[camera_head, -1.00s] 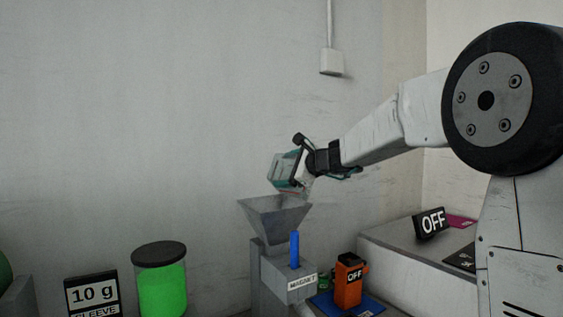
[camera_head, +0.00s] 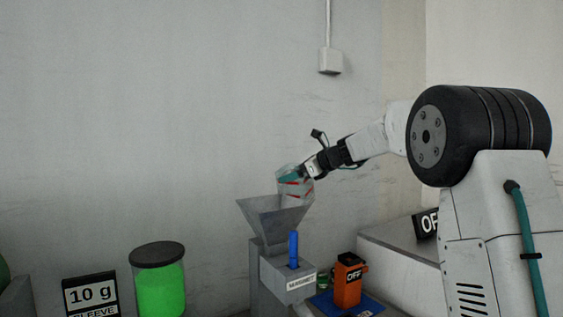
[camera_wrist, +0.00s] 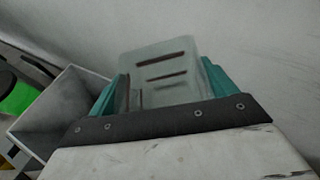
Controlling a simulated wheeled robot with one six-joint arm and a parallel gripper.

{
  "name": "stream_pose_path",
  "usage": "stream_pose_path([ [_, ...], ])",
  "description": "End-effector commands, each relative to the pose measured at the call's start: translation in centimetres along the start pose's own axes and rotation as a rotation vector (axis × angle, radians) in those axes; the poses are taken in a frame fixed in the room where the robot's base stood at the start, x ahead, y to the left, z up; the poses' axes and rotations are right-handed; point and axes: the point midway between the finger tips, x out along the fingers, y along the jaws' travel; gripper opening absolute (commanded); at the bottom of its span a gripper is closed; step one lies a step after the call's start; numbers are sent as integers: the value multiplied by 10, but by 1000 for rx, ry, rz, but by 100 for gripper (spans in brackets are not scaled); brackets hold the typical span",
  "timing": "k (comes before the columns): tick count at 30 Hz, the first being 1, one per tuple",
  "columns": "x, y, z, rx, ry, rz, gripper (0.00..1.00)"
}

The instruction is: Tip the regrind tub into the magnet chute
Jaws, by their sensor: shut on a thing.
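The regrind tub (camera_head: 299,190) is a clear box with dark red marks. My gripper (camera_head: 291,176) is shut on it, with teal fingers on its sides, and holds it just above the right rim of the grey magnet chute (camera_head: 262,219). The tub looks close to upright, with a slight tilt. In the wrist view the tub (camera_wrist: 165,75) sits between the teal fingers (camera_wrist: 160,92), and the chute's hopper (camera_wrist: 62,108) opens to its left. I cannot make out any contents in the tub.
A blue handle (camera_head: 293,248) stands on the magnet block (camera_head: 288,280). A wall box (camera_head: 330,61) hangs above.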

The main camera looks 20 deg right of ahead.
Motion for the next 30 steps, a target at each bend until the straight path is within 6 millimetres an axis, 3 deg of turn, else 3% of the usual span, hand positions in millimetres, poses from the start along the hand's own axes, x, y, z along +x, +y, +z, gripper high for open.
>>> stream_pose_path([
  [1, 9, 3, -7, 66, 7, 56, 13],
  [8, 8, -12, -5, 247, 5, 133, 13],
  [18, 3, -14, 2, 249, -2, 131, 13],
  [30, -11, -21, 37, 233, -10, 124, 13],
])
